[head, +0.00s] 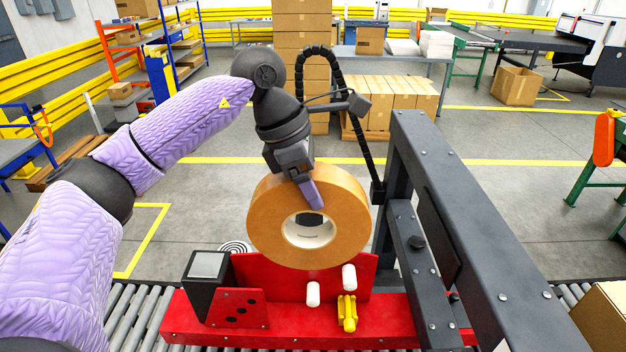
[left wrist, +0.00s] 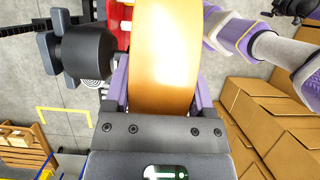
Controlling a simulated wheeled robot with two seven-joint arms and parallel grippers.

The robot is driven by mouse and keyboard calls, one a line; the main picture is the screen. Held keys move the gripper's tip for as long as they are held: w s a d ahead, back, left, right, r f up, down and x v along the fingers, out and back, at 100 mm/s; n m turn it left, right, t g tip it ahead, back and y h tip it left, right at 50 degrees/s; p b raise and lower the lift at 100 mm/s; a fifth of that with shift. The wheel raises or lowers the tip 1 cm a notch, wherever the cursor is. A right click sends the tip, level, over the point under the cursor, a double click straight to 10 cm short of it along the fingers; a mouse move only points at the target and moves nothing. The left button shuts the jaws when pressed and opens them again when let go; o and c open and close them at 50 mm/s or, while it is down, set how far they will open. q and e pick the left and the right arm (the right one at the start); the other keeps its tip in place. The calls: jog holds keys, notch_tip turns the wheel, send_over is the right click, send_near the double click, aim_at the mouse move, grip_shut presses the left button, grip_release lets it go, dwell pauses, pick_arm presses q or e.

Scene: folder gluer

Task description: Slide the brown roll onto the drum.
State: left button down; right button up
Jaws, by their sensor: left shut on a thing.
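The brown roll (head: 345,205) is a thick orange-brown ring with a white core, held upright with its flat face toward me. My left gripper (head: 312,195) is shut on its upper rim, one purple finger in front of the face. In the left wrist view the roll (left wrist: 163,55) fills the space between both fingers (left wrist: 160,95). A dark rounded body (left wrist: 85,50) stands left of the roll there and may be the drum; the roll largely hides that area in the head view. Something dark shows through the roll's hole. My right gripper is not seen.
A red frame (head: 290,335) with two white pegs (head: 349,277) and a yellow part (head: 347,313) lies below the roll, on rollers. A black block (head: 205,275) is at its left. A grey beam structure (head: 440,220) stands close on the right.

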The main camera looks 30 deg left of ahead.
pick_arm(q)
jog(key=shift+r, duration=0.1)
jog(key=shift+w+a+r+p, duration=0.1)
jog(key=shift+w+a+p, duration=0.35)
jog(key=shift+w, duration=0.2)
jog(key=shift+w+a+p, duration=0.3)
jog(key=shift+w+p, duration=0.2)
jog(key=shift+w, duration=0.1)
jog(key=shift+w+a+p, duration=0.3)
jog(key=shift+w, duration=0.15)
jog(key=shift+w, duration=0.1)
jog(key=shift+w+a+p, duration=0.15)
jog(key=shift+p, duration=0.25)
jog(key=shift+w+a+p, duration=0.55)
jog(key=shift+w+p, duration=0.15)
jog(key=shift+w, duration=0.2)
jog(key=shift+w+a+p, duration=0.5)
jog(key=shift+w+p, duration=0.15)
jog(key=shift+w, duration=0.2)
